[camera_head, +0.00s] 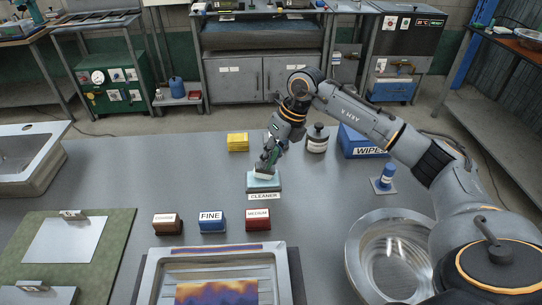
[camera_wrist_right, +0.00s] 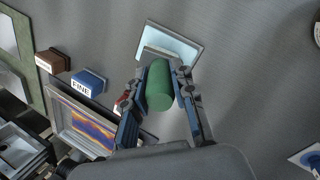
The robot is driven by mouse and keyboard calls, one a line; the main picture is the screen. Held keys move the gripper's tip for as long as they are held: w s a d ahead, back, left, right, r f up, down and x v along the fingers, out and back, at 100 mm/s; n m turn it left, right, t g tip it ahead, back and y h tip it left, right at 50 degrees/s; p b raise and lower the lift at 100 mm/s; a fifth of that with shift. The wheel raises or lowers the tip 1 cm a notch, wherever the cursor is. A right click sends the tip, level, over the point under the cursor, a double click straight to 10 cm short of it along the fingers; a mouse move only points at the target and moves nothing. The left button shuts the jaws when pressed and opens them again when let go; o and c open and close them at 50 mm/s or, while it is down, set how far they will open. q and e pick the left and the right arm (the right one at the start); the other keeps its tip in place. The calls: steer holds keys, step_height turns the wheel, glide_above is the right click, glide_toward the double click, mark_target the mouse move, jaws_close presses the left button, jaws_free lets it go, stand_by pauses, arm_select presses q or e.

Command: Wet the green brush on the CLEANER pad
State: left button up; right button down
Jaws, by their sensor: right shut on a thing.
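The green brush (camera_wrist_right: 160,86) is held upright between the fingers of my right gripper (camera_head: 268,160), which is shut on its green handle. The gripper also shows in the wrist view (camera_wrist_right: 155,95). The CLEANER pad (camera_head: 264,187) is a pale teal block with a label on its front, in the middle of the table. It also shows in the wrist view (camera_wrist_right: 182,42), just beyond the brush. The brush's lower end is right over or on the pad; I cannot tell whether they touch. My left gripper is not in view.
In front of the pad stand a brown block (camera_head: 167,224), a blue FINE block (camera_head: 212,221) and a red MEDIUM block (camera_head: 257,220). A yellow block (camera_head: 238,142), a bottle (camera_head: 317,139) and a blue WIPES box (camera_head: 362,143) stand behind. A metal bowl (camera_head: 362,262) is at right.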

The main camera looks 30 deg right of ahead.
stand_by(0.4)
steer(key=shift+r+p, duration=2.55)
steer(key=shift+r, duration=0.95)
